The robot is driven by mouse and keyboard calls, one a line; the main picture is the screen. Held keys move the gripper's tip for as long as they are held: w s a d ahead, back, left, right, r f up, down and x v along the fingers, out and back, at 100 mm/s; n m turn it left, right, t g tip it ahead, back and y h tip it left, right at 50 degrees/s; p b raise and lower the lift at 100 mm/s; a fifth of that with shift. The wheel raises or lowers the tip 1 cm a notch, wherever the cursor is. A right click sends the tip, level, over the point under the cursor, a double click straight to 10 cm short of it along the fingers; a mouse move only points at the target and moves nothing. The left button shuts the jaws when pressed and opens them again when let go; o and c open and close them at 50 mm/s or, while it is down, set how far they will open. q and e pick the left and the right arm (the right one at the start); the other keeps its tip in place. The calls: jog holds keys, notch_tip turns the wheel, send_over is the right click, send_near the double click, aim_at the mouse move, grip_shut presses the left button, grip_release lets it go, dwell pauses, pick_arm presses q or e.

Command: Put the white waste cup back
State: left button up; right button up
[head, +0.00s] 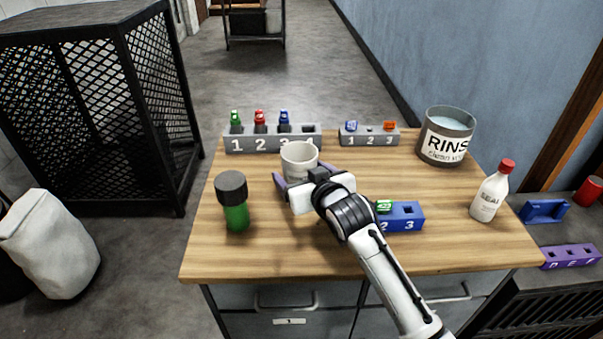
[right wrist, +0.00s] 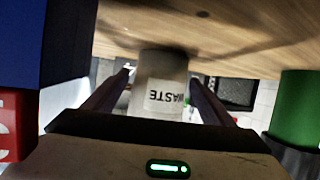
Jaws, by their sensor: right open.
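The white waste cup (head: 299,160) stands upright on the wooden table, just in front of the grey rack numbered 1 to 4. My right gripper (head: 302,177) is open, low over the table, with its purple fingers on either side of the cup. In the right wrist view, the cup (right wrist: 162,85) with its upside-down WASTE label is between the two fingers (right wrist: 160,82), with visible gaps at the sides. The cup's lower front is partly hidden by the gripper in the head view. My left gripper is not in view.
The green jar (head: 236,203) stands left of my gripper. The blue block (head: 405,218) is right of it, beside my forearm. Behind are the grey long rack (head: 270,140) and smaller rack (head: 369,137). The rinse pot (head: 446,136) and seal bottle (head: 490,192) stand right.

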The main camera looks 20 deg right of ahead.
jog(key=shift+r, duration=0.15)
jog(key=v, duration=1.2)
jog(key=shift+d+p, duration=0.1)
jog(key=shift+p, duration=0.25)
